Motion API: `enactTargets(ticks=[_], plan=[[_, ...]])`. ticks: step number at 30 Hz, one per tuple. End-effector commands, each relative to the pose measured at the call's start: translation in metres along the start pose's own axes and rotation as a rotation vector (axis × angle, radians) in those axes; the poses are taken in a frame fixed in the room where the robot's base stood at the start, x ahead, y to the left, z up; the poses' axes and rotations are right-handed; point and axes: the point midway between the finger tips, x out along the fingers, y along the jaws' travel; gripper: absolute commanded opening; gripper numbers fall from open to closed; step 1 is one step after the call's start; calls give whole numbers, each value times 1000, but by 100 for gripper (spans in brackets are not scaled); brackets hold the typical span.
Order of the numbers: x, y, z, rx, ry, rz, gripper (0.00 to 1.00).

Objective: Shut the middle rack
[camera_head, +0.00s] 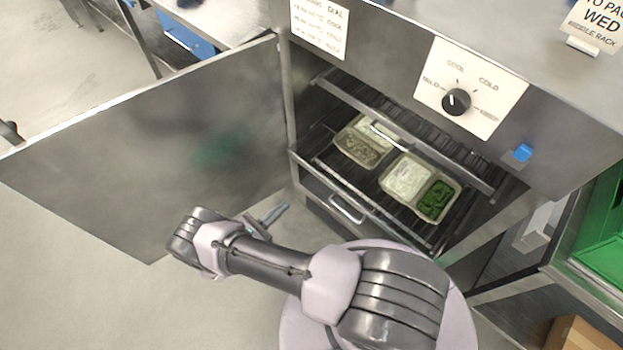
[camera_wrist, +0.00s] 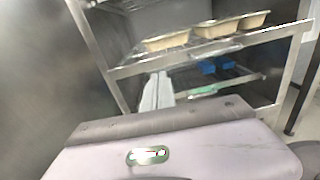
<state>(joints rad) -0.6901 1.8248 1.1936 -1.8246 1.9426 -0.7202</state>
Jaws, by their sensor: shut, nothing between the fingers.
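The middle rack (camera_head: 372,205) is a dark wire shelf with a metal front bar inside the open cabinet. It bears two food trays, one (camera_head: 362,146) with pale and brownish food and one (camera_head: 420,186) with pale and green food. Its front edge lies forward of the upper rack (camera_head: 405,134); how far it is pulled out is hard to tell. My gripper (camera_head: 275,214) is shut and empty, low in front of the cabinet's left side, between door and racks. The closed fingers show in the wrist view (camera_wrist: 156,92), pointing towards the racks, apparently touching nothing.
The cabinet door (camera_head: 150,150) stands wide open to the left. A handle (camera_head: 346,208) shows under the rack front. A dial (camera_head: 456,101) sits above the opening. In the wrist view, blue containers (camera_wrist: 220,66) sit on a lower level. Open floor lies below the door.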

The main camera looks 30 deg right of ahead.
Motion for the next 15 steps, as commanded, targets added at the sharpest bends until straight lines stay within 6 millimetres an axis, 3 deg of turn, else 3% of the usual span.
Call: enactTargets(ticks=[5,15], plan=[[9,-6,-12,-28,-26,38,0],[80,-5,-11,-28,-23,33,0]])
